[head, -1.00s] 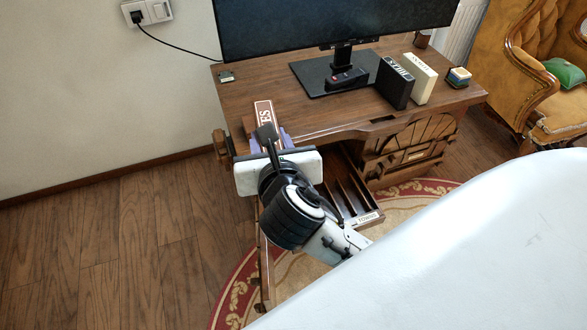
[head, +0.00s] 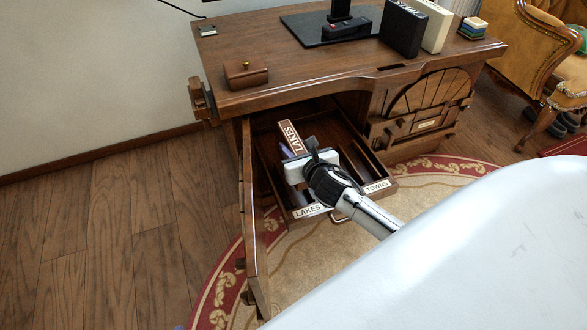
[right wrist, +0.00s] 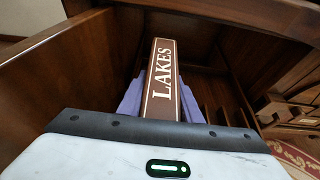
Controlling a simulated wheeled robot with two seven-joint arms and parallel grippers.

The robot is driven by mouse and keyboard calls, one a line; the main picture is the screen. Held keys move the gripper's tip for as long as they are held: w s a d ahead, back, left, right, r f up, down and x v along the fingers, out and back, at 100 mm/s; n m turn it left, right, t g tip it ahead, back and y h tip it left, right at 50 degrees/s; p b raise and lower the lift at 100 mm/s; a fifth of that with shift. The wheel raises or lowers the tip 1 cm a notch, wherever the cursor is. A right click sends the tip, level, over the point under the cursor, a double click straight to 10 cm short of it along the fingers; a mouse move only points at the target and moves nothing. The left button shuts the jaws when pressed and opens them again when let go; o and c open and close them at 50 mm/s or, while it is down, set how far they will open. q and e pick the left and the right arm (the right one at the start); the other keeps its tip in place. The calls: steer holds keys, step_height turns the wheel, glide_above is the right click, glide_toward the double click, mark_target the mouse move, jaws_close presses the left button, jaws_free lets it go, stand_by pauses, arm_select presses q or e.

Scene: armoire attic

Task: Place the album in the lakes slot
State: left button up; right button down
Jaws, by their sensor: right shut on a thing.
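The brown album (head: 290,136) has a spine that reads LAKES. It also shows in the right wrist view (right wrist: 161,75), its spine pointing away from me. My right gripper (head: 287,151) is shut on it; its purple fingers lie along both sides. The album is over or in the left part of the open drawer (head: 281,196); I cannot tell how deep it sits. The lakes slot is the left compartment, behind the LAKES label (head: 307,211) on the drawer front. My gripper and arm hide part of the slots. My left gripper is not in view.
The drawer has thin dividers and a TOWNS label (head: 377,187) at right. The desk (head: 300,75) overhangs the drawer's back. A small wooden box with a knob (head: 246,74), a black album (head: 403,30) and a white one (head: 434,27) stand on top. An open door panel (head: 252,215) stands left.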

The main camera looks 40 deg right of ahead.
step_height(320, 180, down, 3)
steer(key=shift+f+b, duration=0.15)
steer(key=shift+b, duration=0.55)
steer(key=shift+f, duration=0.5)
step_height(320, 180, down, 2)
steer(key=shift+f+b, duration=0.25)
steer(key=shift+b, duration=0.9)
steer(key=shift+f, duration=0.4)
steer(key=shift+r, duration=0.1)
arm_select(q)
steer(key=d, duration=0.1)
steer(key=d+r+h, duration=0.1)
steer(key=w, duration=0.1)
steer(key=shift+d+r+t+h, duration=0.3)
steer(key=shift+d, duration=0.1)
arm_select(e)
steer(key=c, duration=1.3)
jaws_free()
steer(key=shift+f, duration=0.2)
